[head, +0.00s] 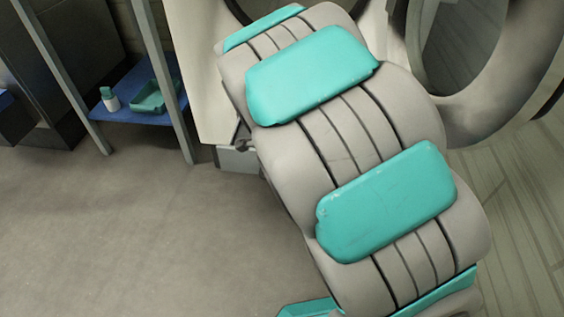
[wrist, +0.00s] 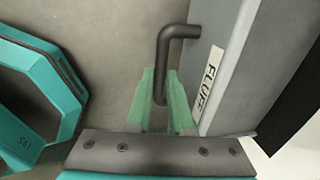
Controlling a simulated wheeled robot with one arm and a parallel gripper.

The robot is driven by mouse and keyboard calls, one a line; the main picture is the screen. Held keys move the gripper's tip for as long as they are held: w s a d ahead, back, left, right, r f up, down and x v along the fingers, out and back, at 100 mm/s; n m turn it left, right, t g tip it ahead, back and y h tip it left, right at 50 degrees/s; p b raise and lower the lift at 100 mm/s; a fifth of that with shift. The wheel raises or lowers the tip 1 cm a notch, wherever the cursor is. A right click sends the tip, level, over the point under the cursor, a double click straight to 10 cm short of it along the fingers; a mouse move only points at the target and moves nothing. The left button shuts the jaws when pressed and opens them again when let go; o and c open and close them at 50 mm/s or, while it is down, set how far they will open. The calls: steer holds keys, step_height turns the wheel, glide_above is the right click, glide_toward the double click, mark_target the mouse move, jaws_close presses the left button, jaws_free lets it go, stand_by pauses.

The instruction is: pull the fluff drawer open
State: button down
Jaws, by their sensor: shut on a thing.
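The fluff drawer (wrist: 228,65) has a grey front with a white label reading FLUFF, at the right of the wrist view. Its dark bent handle (wrist: 176,32) stands out from the front. My gripper (wrist: 161,76) has its two green fingers on either side of the handle's bar and is shut on it. The lower end of the handle is hidden between the fingers. In the head view, a grey box-like part (head: 238,158) shows low on the pale machine, partly behind my arm. How far the drawer stands out is not clear. My gripper is hidden there.
A pale machine with a round opening (head: 497,110) stands behind my arm. At the left, a blue shelf (head: 118,114) on grey posts holds a small bottle (head: 109,99) and a teal tray (head: 149,101). The floor (head: 130,235) at the left is clear.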

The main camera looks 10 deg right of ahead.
steer(key=shift+s+a, duration=0.1)
steer(key=shift+s, duration=0.25)
steer(key=c, duration=0.8)
jaws_free()
steer(key=r, duration=0.2)
steer(key=s+r, duration=0.1)
steer(key=r, duration=0.2)
steer(key=r+p, duration=0.1)
steer(key=r, duration=0.1)
steer(key=shift+s+a+r, duration=0.2)
steer(key=shift+a+r, duration=0.05)
steer(key=shift+r, duration=0.05)
